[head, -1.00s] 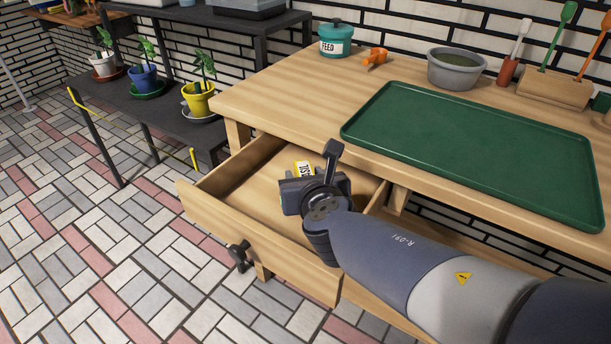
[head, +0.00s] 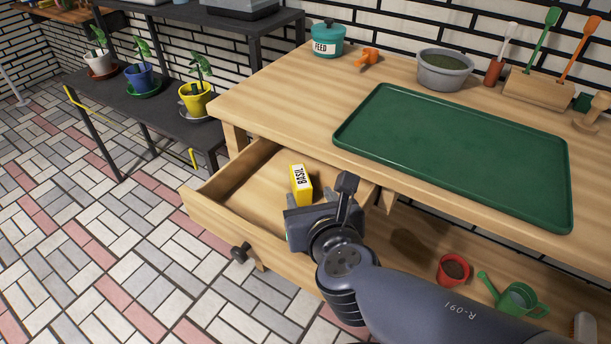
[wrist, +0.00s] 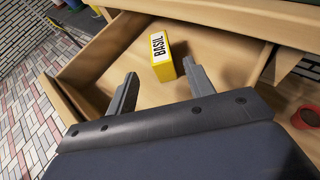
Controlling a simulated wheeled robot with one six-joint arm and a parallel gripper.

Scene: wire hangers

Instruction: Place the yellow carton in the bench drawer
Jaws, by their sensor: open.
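The yellow carton (head: 300,185), with a white label reading BASIL, is inside the open bench drawer (head: 225,214). It also shows in the wrist view (wrist: 161,57), resting on the drawer floor (wrist: 200,44). My gripper (head: 312,205) is open and empty, on the near side of the carton. In the wrist view its two fingers (wrist: 158,82) are spread apart, with the carton beyond the fingertips and nearer the right one. Part of the drawer's near right side is hidden behind my gripper.
A green tray (head: 455,150) covers much of the bench top (head: 262,98). A teal FEED pot (head: 328,39) and a grey bowl (head: 444,69) stand behind it. A red pot (head: 453,270) and a green watering can (head: 515,298) stand below the bench, right of my gripper.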

